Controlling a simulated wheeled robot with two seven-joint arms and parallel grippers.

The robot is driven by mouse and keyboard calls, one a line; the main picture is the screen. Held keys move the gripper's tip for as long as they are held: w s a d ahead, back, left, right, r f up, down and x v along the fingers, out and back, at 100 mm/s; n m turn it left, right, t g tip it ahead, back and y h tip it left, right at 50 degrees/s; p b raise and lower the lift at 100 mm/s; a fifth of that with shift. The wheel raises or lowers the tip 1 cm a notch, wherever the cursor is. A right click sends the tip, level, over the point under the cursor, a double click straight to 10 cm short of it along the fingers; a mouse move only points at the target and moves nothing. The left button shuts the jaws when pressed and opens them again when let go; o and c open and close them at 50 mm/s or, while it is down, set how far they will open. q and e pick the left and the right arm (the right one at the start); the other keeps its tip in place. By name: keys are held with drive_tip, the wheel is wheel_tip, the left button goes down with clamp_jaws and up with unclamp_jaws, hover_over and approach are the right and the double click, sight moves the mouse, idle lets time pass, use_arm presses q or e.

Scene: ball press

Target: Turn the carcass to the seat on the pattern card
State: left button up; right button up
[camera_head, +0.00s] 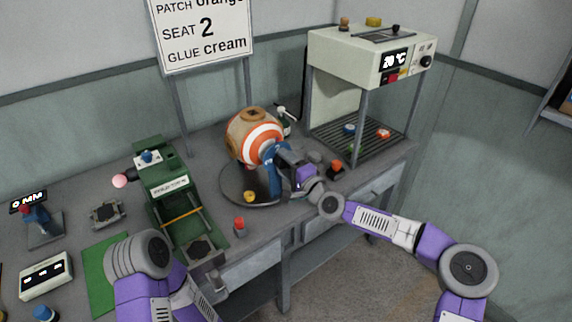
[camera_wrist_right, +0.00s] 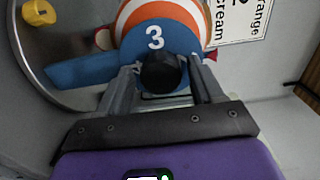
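The carcass (camera_head: 247,128) is a round ball with orange and white rings and a tan top. It sits on a dark round turntable (camera_head: 235,188). A blue part (camera_head: 268,158) is at its near side; in the wrist view this blue part (camera_wrist_right: 105,70) carries a white 3 above a black knob (camera_wrist_right: 160,72). My right gripper (camera_wrist_right: 162,75) has one finger on each side of the knob; I cannot tell whether they touch it. The pattern card (camera_head: 200,35) reads patch orange, seat 2, glue cream. My left arm is at the lower left, its fingers out of view.
A cream oven (camera_head: 365,60) showing 20 °C stands over a rack at right. A yellow piece (camera_head: 249,196) lies on the turntable; it also shows in the wrist view (camera_wrist_right: 38,13).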

drive_tip(key=shift+d, duration=0.1)
drive_tip(key=p+v, duration=0.1)
drive_tip(key=v, duration=0.6)
drive_tip(key=shift+s+d, duration=0.15)
drive_tip(key=shift+s, duration=0.05)
idle(0.4)
drive_tip(key=s+a+f+n+g+h+p, duration=0.1)
drive_tip(key=s+a+f+n+g, duration=0.15)
drive_tip(key=s+f, duration=0.6)
drive_tip(key=s+a+f+n+g+h+p, duration=0.1)
drive_tip(key=s+f+n+g, duration=0.2)
drive_tip(key=f, duration=1)
drive_tip(key=s+d+f+g+h, duration=0.1)
drive_tip(key=s+d+f+g, duration=0.1)
drive_tip(key=s, duration=0.5)
drive_tip(key=s+d+f+n+g+h+p, duration=0.1)
drive_tip(key=s+d+f+g+h, duration=0.1)
drive_tip(key=s+d+f, duration=0.3)
drive_tip(key=s+d+f+n+g+h+p, duration=0.1)
drive_tip(key=s+d+f+g, duration=0.2)
drive_tip(key=s+f, duration=0.4)
drive_tip(key=shift+s+d+g+h, duration=0.2)
drive_tip(key=shift+s+g, duration=0.15)
drive_tip(key=shift+s, duration=0.55)
drive_tip(key=shift+s+d+g+h, duration=0.2)
drive_tip(key=shift+s+g, duration=0.1)
drive_tip(key=shift+s, duration=0.6)
